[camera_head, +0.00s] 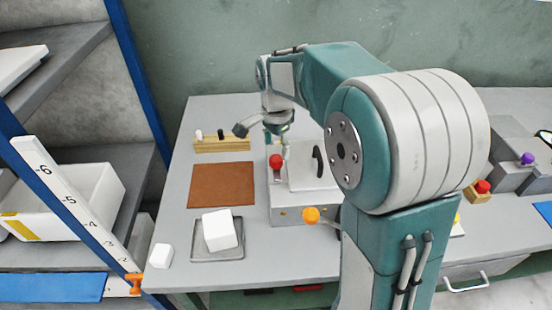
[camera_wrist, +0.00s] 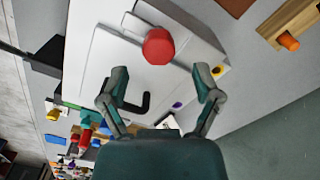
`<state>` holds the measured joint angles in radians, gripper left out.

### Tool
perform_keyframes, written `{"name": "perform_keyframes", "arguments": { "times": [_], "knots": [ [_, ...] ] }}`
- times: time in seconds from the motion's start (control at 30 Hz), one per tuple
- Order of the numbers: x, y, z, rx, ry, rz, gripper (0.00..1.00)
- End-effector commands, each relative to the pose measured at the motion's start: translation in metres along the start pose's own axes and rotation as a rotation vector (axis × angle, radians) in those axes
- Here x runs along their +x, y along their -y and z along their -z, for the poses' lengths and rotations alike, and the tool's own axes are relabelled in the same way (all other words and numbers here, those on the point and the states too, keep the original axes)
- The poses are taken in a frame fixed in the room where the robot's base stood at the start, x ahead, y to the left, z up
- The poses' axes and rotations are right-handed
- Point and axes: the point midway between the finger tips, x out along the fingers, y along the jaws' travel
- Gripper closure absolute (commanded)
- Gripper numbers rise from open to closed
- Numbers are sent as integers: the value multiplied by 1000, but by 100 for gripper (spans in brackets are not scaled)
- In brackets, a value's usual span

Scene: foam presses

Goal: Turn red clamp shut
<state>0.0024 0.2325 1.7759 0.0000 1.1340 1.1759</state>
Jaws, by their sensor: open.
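The red clamp knob (camera_head: 276,162) sits upright on the left part of the foam press (camera_head: 300,205) on the table. The knob also shows in the wrist view (camera_wrist: 158,46) as a round red top, just beyond my fingertips. My gripper (camera_wrist: 161,78) is open and empty, its two fingers on either side of the line toward the knob. They appear apart from it. In the head view my gripper (camera_head: 284,143) is small and partly hidden, above and behind the knob. A black curved handle (camera_head: 318,161) stands on the press lid, right of the knob.
An orange knob (camera_head: 311,215) sticks out at the press's front. Left of the press are a brown mat (camera_head: 221,185), a white block (camera_head: 220,229) on a grey tray and a wooden rack (camera_head: 222,144). Another unit with a purple knob (camera_head: 527,158) stands at the right.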

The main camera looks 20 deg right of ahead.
Motion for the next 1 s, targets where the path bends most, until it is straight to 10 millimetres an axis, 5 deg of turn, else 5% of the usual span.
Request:
{"name": "perform_keyframes", "arguments": {
  "times": [0.3, 0.6, 0.63, 0.8, 1.0],
  "knots": [
    [42, 0, 0, -1, 0, -1, 18],
    [46, 0, 0, -1, 0, 1, 18],
    [46, 0, 0, -1, 0, 0, 22],
    [46, 0, 0, -1, 0, 1, 98],
    [46, 0, 0, -2, 0, 2, 100]
  ]
}}
